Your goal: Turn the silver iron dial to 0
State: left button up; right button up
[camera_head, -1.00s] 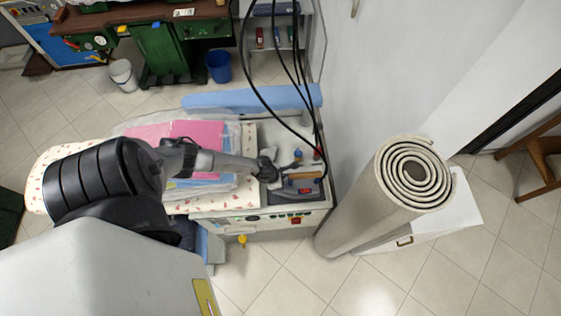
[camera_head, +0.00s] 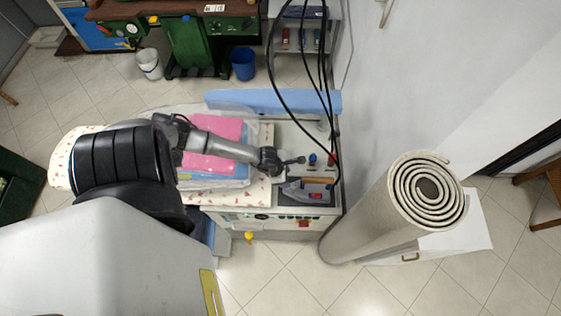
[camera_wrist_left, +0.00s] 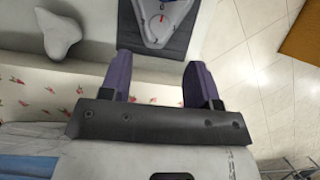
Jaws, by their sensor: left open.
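The silver iron (camera_head: 314,196) rests on a dark pad at the right end of the ironing station. In the left wrist view part of the iron (camera_wrist_left: 150,36) shows at the top, cut off by the picture edge. A round dial (camera_wrist_left: 159,18) with a red mark and dark marks around it shows on the iron; its setting is too small to read. My left gripper (camera_head: 294,160) is above the station, behind and a little left of the iron. In the wrist view its two purple fingers (camera_wrist_left: 158,66) are apart with nothing between them, short of the iron. My right gripper is not in view.
Folded pink cloth (camera_head: 215,127) lies on the flowered board (camera_head: 62,160), under my left arm. Black hoses (camera_head: 280,95) hang down to the station. A rolled carpet (camera_head: 375,215) stands to the right.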

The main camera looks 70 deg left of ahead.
pick_arm(q)
jog(key=v, duration=0.5)
jog(key=shift+w, duration=0.1)
dwell(0.7)
